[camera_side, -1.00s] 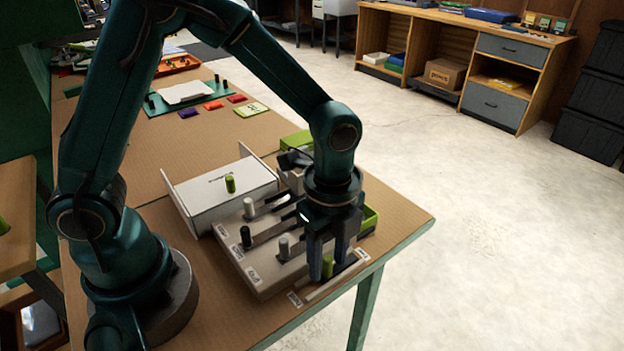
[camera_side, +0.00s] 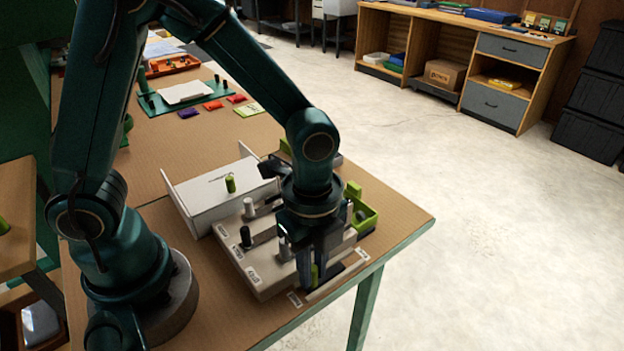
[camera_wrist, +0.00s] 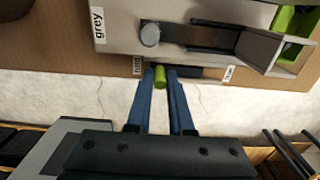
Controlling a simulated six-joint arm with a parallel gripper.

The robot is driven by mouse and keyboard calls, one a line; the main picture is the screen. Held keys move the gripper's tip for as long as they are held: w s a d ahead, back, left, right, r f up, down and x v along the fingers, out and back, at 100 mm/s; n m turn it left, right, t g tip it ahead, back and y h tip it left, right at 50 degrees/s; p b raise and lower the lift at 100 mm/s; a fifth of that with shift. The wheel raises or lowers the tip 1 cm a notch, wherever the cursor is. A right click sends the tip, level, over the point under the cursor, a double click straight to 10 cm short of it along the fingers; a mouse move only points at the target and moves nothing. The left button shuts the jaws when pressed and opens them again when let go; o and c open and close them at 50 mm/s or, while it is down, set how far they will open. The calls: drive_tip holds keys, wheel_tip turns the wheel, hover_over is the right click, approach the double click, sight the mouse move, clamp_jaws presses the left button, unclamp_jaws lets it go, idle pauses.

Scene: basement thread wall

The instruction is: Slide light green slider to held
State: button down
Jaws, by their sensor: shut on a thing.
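The light green slider (camera_side: 314,274) is an upright peg on a narrow track (camera_side: 335,279) along the front edge of the table. My gripper (camera_side: 312,281) points down with its fingers shut on either side of the slider. In the wrist view the slider (camera_wrist: 160,76) shows between the two blue fingertips (camera_wrist: 160,82). It stands close to the left end label (camera_wrist: 137,66), whose small rotated text I cannot read surely. Another label (camera_wrist: 229,73) marks the right end of the track.
A beige box with grey (camera_side: 284,247), black (camera_side: 246,237) and white (camera_side: 249,206) pegs stands directly behind the track. A green open bin (camera_side: 366,217) lies at its right. A white box (camera_side: 215,204) with a green peg is at the left. Bare floor lies beyond the table's edge.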

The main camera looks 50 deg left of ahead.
drive_tip(key=shift+s, duration=0.1)
drive_tip(key=c, duration=0.8)
unclamp_jaws()
drive_tip(key=shift+r, duration=0.1)
drive_tip(key=shift+r, duration=2.9)
drive_tip(key=shift+r, duration=2)
